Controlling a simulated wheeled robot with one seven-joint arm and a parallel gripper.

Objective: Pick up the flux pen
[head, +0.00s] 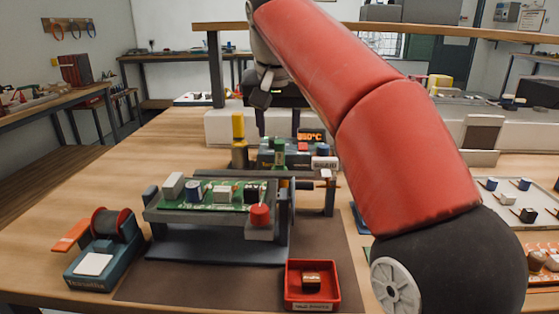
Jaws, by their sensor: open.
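I cannot tell for sure which thing is the flux pen. My gripper (262,97) is small and partly hidden at the end of my red arm, above and behind these pieces. It is apart from them, and nothing shows between its fingers. My arm hides much of the table's right middle.
A green circuit board (225,194) sits in a raised grey holder on a brown mat (205,290). A solder spool stand (104,248) is at left, and a red tray (312,291) at front. A soldering station (300,150) stands behind. Bare wood (60,220) is free at left.

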